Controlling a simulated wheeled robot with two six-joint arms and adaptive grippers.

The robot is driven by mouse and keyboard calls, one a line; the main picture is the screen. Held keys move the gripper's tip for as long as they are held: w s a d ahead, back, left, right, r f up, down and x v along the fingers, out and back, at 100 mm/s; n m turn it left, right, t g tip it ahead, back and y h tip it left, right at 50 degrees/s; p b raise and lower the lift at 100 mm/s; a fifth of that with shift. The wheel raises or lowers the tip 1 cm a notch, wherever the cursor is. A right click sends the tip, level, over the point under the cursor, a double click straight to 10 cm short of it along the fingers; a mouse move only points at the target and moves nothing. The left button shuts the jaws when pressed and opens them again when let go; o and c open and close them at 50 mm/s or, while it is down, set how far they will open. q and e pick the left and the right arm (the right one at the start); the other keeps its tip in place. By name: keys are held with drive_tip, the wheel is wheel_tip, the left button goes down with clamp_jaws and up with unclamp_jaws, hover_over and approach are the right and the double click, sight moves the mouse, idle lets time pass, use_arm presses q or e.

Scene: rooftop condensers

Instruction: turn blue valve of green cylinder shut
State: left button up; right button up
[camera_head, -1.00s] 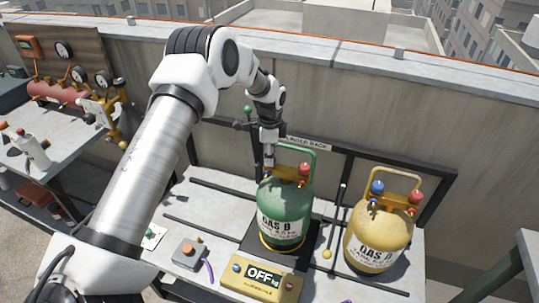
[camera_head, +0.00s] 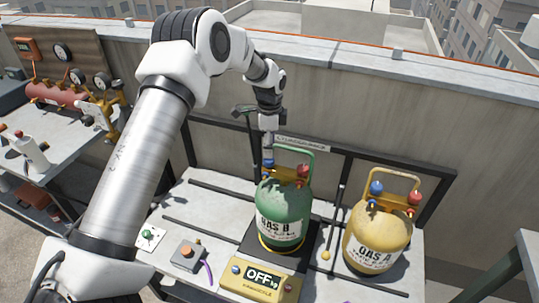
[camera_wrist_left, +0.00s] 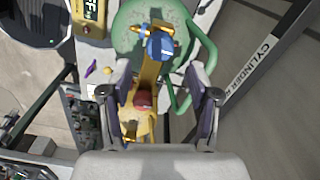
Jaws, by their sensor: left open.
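The green cylinder (camera_head: 284,215) stands upright on a dark scale platform in the head view. Its blue valve (camera_wrist_left: 160,45) shows in the wrist view on the brass fitting, with a red valve (camera_wrist_left: 142,98) nearer my palm. My left gripper (camera_head: 268,152) is above and behind the cylinder's top at the blue valve's side. In the wrist view, its open fingers (camera_wrist_left: 158,70) stand apart with the fitting between them. The blue valve appears just past the fingertips, and I cannot tell whether they touch it.
The green handle (camera_wrist_left: 205,60) loops close beside the right finger. A yellow cylinder (camera_head: 377,238) with its own blue and red valves stands to the right. A yellow scale display (camera_head: 262,280) reads OFF. A dark rack frame (camera_head: 350,150) runs behind.

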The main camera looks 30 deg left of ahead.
use_arm(q)
wheel_tip(320, 180, up, 7)
idle(0.6)
